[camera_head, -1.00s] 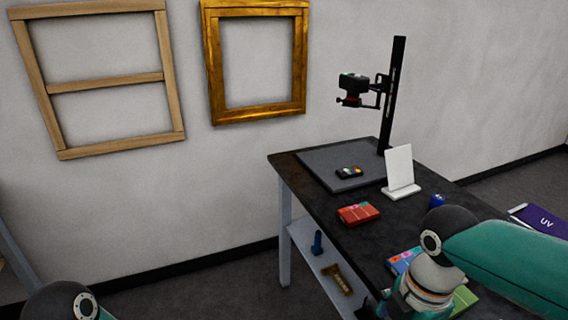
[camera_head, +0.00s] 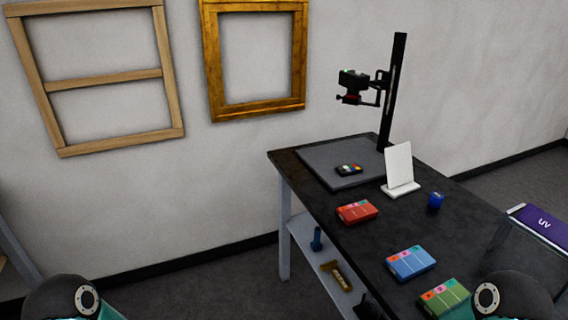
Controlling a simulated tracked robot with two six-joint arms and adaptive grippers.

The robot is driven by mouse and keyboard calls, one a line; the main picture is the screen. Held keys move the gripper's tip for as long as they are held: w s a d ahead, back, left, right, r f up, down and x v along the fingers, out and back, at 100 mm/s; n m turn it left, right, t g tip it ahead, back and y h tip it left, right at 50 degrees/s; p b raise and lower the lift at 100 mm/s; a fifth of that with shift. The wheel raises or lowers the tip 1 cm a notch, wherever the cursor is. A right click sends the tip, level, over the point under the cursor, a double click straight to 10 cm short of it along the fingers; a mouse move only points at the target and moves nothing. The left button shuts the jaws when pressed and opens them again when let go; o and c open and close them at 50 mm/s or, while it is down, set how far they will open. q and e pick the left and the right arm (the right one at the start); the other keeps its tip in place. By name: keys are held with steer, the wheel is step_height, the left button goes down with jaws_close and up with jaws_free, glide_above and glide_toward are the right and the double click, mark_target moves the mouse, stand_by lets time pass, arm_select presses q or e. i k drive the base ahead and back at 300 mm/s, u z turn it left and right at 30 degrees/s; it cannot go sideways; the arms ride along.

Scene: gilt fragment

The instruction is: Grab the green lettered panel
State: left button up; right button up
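A green panel (camera_head: 445,298) with coloured squares along its top lies flat near the front edge of the black table, at the lower right of the head view. Any letters on it are too small to read. Part of my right arm is close to its right side in the picture. A blue panel (camera_head: 410,262) and a red panel (camera_head: 357,212) of similar shape lie farther back on the table. Only rounded arm joints of mine show at the bottom left and bottom right. Both grippers are out of view.
The black table (camera_head: 385,232) also holds a grey copy-stand base (camera_head: 322,162) with a post and camera (camera_head: 354,82), a white upright card (camera_head: 399,165) and a blue jar (camera_head: 435,201). A lower shelf holds small tools. A purple UV box (camera_head: 543,222) stands at right.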

mark_target(438, 299)
steer(key=u, duration=1.65)
steer(key=i, duration=0.1)
steer(key=z, duration=3)
steer(key=k, duration=1.15)
steer(key=u, duration=0.3)
steer(key=i, duration=1.2)
steer(key=z, duration=0.1)
